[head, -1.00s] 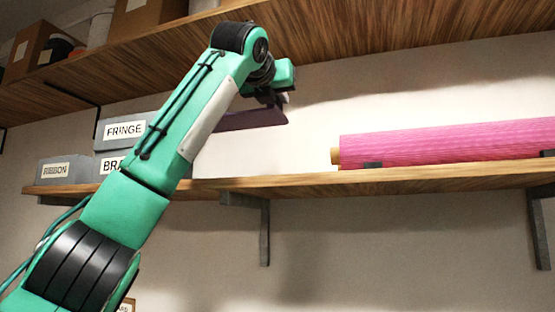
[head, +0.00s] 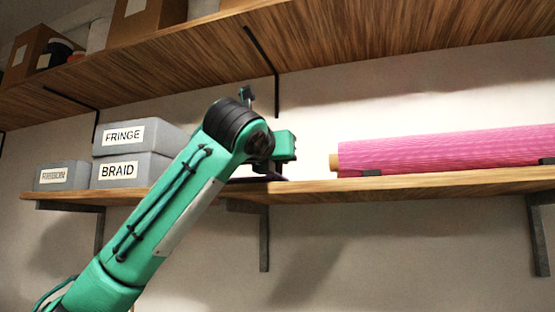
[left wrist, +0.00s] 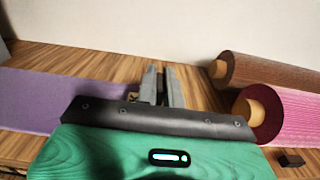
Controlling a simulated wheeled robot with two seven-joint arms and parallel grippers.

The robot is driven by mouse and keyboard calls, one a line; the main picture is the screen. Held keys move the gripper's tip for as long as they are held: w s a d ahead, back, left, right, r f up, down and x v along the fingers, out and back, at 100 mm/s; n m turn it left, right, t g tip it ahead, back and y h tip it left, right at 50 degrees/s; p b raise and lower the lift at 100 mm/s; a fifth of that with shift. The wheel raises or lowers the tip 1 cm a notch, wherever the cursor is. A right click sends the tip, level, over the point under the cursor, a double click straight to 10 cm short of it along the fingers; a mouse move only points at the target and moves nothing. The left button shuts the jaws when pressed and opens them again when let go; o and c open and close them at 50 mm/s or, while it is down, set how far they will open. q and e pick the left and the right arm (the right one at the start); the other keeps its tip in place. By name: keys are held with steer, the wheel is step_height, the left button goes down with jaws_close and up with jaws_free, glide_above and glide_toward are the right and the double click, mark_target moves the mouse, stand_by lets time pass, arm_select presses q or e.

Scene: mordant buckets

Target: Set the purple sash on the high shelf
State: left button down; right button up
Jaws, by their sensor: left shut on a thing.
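The purple sash (left wrist: 45,98) is a flat folded strip at the left of the left wrist view, on or just above the wooden shelf (left wrist: 88,60). In the head view only a thin dark purple sliver of it (head: 262,180) shows, level with the shelf board (head: 405,186). My left gripper (head: 270,168) is low over that shelf, between the grey boxes and the pink roll. In the left wrist view its fingers (left wrist: 161,88) are close together, shut on the sash; the palm hides the grip itself. My right gripper is not in view.
Grey boxes labelled FRINGE (head: 125,134), BRAID (head: 120,170) and RIBBON (head: 58,176) stand left on the shelf. A pink roll (head: 450,148) lies right, with a brown roll (left wrist: 265,75) behind it. An upper shelf (head: 350,40) with brown boxes (head: 150,18) hangs above.

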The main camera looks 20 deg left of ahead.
arm_select(q)
steer(key=shift+a+f, duration=0.15)
steer(key=shift+f, duration=0.3)
steer(key=c, duration=1.6)
jaws_free()
steer(key=shift+f, duration=0.1)
steer(key=shift+o, duration=0.3)
